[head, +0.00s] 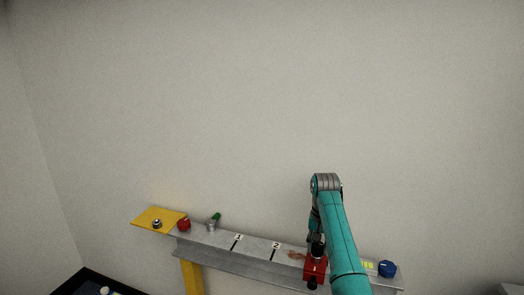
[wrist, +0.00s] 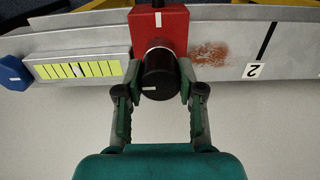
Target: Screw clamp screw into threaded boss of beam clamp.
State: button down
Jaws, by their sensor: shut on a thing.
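The beam clamp is a red block (head: 314,270) on the grey beam, right of mark 2. In the wrist view the red clamp (wrist: 160,27) is at top centre. The clamp screw, with a black cylindrical head (wrist: 158,78), stands at the clamp's near end in the wrist view. A pale ring shows between the head and the red body; the thread and the boss opening are hidden. My gripper (wrist: 160,74) is shut on the screw head, one finger on each side. In the head view my gripper (head: 316,240) is above the clamp, partly hidden by my arm.
The beam (head: 258,248) carries marks 1 and 2. A rust patch (wrist: 211,54) lies beside the clamp. A yellow-green scale (wrist: 78,70) and a blue object (head: 387,269) are on the other side. A yellow plate (head: 150,217), red object (head: 184,224) and green-handled part (head: 214,221) are at left.

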jog(key=m, duration=0.6)
dwell(0.3)
jog(key=m, duration=0.6)
dwell(0.3)
jog(key=m, duration=0.6)
dwell(0.4)
